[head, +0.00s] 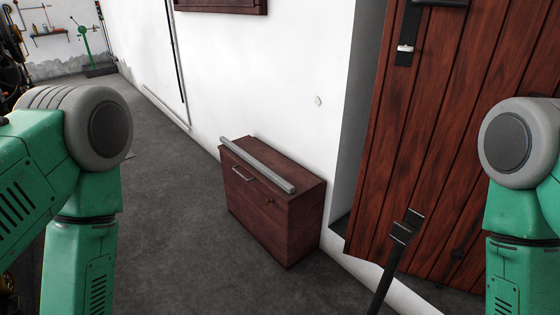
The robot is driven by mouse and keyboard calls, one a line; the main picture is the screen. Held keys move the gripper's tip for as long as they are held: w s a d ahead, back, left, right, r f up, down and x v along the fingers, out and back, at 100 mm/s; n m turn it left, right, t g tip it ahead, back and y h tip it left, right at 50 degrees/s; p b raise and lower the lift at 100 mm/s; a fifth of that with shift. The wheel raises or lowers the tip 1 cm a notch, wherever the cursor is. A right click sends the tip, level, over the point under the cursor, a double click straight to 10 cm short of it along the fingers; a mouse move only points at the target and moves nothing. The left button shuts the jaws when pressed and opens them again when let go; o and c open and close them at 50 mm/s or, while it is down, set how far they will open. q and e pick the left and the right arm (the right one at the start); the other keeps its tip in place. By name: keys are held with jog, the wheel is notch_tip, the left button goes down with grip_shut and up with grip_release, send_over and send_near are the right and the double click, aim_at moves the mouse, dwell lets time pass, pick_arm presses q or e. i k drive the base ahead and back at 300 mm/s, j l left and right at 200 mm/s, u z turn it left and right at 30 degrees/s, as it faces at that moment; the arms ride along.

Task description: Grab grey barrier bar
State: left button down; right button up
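The grey barrier bar (257,164) is long, straight and square-edged. It lies along the top of a low dark red wooden cabinet (270,217), running from its back left to its front right, with its near end close to the cabinet's front right edge. My two green arms stand at the left and right sides of the view, both apart from the bar and the cabinet. Neither gripper shows; both lie below the picture.
The cabinet stands against a white wall (260,80). A wooden plank door (450,140) stands at the right, with a dark post (397,258) in front of it. The grey floor (185,200) left of the cabinet is clear. A green stand (86,45) is far back left.

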aim_at(287, 187)
jog(key=u, duration=0.35)
jog(key=z, duration=0.45)
jog(key=i+j+z, duration=0.2)
jog(key=z, duration=0.2)
jog(key=i+j+z, duration=0.15)
jog(key=j+z, duration=0.2)
jog(key=i+j+z, duration=0.15)
jog(key=j+z, duration=1.1)
jog(key=j, duration=3.35)
